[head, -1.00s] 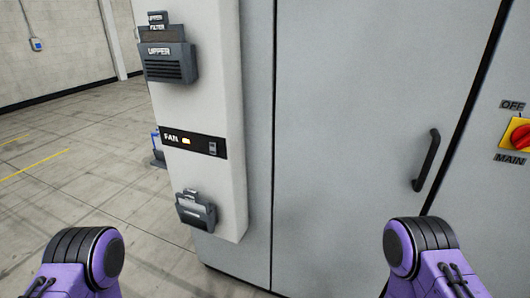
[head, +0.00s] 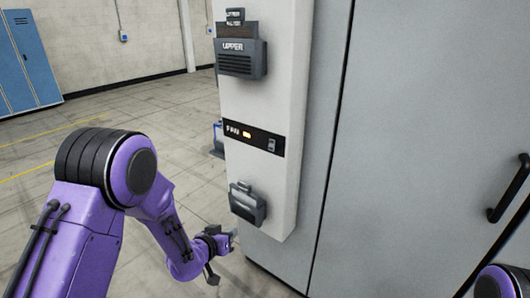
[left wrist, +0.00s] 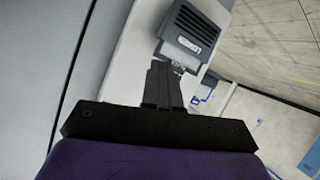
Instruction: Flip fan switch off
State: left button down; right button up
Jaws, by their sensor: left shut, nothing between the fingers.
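The black FAN panel (head: 236,131) runs across the narrow light-grey side face of the cabinet in the head view. Which way the switch is tipped is too small to tell. My left gripper (head: 232,236) is low beside the cabinet, below and left of the switch, shut and empty. Its dark fingers (left wrist: 168,72) show together in the left wrist view, where the switch is not seen. My right gripper is out of view.
An UPPER vent box (head: 240,58) juts out above the panel, and a lower grey box (head: 247,203) juts out below it, near my left gripper. The left wrist view shows a slatted grey box (left wrist: 191,28) past the fingertips. Blue lockers (head: 28,62) stand far left.

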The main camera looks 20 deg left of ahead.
pick_arm(q)
jog(key=w+r+m+t+h, duration=0.1)
jog(key=w+r+m, duration=0.1)
jog(key=r, duration=0.8)
jog(key=w+r+m+t+h, duration=0.1)
jog(key=w+r, duration=0.4)
jog(key=r, duration=0.5)
jog(key=shift+w+m+t+h, duration=0.35)
jog(key=shift+m+h, duration=0.35)
jog(key=shift+m, duration=0.5)
jog(key=p, duration=0.5)
send_near(270, 148)
jog(key=x, duration=0.6)
jog(key=shift+d, duration=0.1)
jog(key=shift+w+d, duration=0.15)
jog(key=shift+w, duration=0.25)
jog(key=shift+f, duration=0.1)
